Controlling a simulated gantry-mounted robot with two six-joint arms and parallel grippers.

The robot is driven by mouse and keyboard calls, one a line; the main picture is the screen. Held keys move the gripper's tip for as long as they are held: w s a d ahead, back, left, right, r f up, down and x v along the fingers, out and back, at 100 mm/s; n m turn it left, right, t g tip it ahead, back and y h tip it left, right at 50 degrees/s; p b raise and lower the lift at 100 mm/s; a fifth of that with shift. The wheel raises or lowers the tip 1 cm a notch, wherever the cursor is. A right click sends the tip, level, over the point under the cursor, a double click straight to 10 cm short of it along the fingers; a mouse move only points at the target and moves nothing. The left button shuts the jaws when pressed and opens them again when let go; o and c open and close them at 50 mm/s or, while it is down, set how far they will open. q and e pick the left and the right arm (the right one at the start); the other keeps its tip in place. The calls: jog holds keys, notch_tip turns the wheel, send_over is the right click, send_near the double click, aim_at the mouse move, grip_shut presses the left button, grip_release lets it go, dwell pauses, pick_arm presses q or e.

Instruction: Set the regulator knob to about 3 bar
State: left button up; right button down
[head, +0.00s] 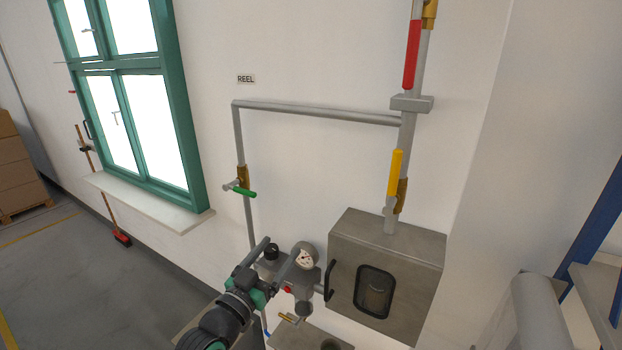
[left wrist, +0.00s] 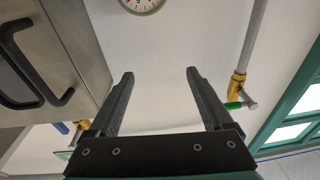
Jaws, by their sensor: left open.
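The regulator's small black knob (head: 272,252) shows in the head view on the grey pipework, left of the round white pressure gauge (head: 304,257). My left gripper (head: 282,248) is open in front of the regulator, and in the head view the knob appears between its fingers. In the left wrist view my left gripper (left wrist: 160,72) has only bare wall between its fingers. The gauge (left wrist: 141,4) is cut off at the top edge there, and the knob does not show. The gauge reading is too small to tell. My right gripper is out of view.
A steel cabinet (head: 396,250) with a black handle stands right of the regulator. A green-lever valve (head: 243,191) is on the pipe above left, and yellow (head: 396,172) and red (head: 411,55) levers are on the right pipe. A green-framed window (head: 135,100) is at the left.

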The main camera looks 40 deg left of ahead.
pick_arm(q)
jog(key=d+r+m+t+h+p, duration=0.1)
jog(key=d+r, duration=0.3)
jog(key=r, duration=0.5)
jog(key=w+d+r+m+t+h+p, duration=0.1)
jog(key=d+r+p, duration=0.3)
jog(key=r, duration=0.5)
jog(key=shift+d+t+h, duration=0.4)
jog(key=shift+d+t, duration=0.15)
jog(key=shift+t, duration=0.05)
jog(key=shift+r, duration=0.1)
jog(key=s+d+r+m+t+h+p, duration=0.1)
jog(key=d+r+h+p, duration=0.2)
jog(key=r, duration=0.5)
jog(key=s+d+r+m+t+p, duration=0.1)
jog(key=d+r+p, duration=0.25)
jog(key=r, duration=0.45)
jog(key=s+d+r+t+h+p, duration=0.1)
jog(key=s+d+r+t+p, duration=0.2)
jog(key=s+r, duration=0.8)
notch_tip(320, 180, up, 4)
jog(key=shift+s+d+f+t, duration=0.15)
jog(key=shift+s+d+t, duration=0.2)
jog(key=shift+d, duration=0.7)
